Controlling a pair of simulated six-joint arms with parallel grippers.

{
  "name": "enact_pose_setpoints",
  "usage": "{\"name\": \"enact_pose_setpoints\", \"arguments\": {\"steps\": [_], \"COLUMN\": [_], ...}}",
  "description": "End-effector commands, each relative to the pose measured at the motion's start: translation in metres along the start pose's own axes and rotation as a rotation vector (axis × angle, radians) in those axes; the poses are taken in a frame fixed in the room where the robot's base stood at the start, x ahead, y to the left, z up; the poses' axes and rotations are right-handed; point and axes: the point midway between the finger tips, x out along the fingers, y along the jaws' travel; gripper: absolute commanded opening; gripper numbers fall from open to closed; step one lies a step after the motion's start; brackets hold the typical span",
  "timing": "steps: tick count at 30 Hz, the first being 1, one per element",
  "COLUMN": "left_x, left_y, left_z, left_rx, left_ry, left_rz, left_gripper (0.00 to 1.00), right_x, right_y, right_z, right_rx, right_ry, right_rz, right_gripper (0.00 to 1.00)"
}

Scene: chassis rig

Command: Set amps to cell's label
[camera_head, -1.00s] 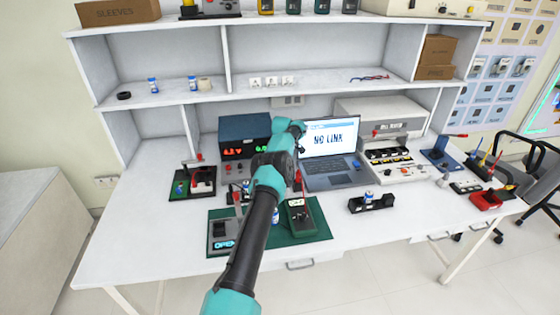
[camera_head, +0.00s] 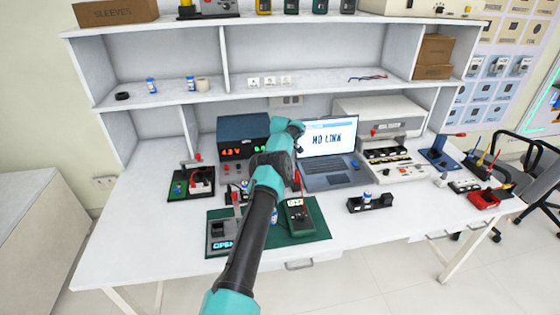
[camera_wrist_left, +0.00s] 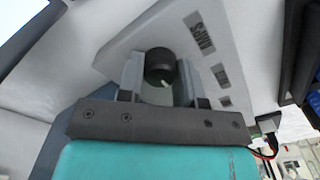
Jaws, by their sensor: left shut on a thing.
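In the head view my arm hides this gripper and the knob. A blue-and-white cell (camera_head: 367,196) stands in a black holder (camera_head: 378,203) on the bench; its label is too small to read. My right gripper is not in view.
A dark blue power supply (camera_head: 232,128) with red and green digits stands behind my arm, beside a laptop (camera_head: 332,180) reading NO LINK. A green mat (camera_head: 318,228) holds a meter (camera_head: 297,217). The front left of the bench (camera_head: 130,240) is clear.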

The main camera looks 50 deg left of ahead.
Motion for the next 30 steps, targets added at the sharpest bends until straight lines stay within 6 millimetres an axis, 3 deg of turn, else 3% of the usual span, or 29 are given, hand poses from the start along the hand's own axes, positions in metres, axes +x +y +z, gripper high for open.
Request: {"name": "enact_pose_setpoints", "arguments": {"steps": [11,30], "left_x": [0.0003,0.0002], "left_y": [-0.0002,-0.0001], "left_z": [-0.0001,-0.0003], "left_rx": [0.187,0.777], "left_ry": [-0.001,-0.001], "left_rz": [-0.002,-0.001], "left_gripper": [0.1,0.1], "right_x": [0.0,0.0], "right_y": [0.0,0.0], "right_z": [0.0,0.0], "right_rx": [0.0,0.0], "right_ry": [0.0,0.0], "right_rz": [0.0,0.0], "right_gripper": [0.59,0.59]}}
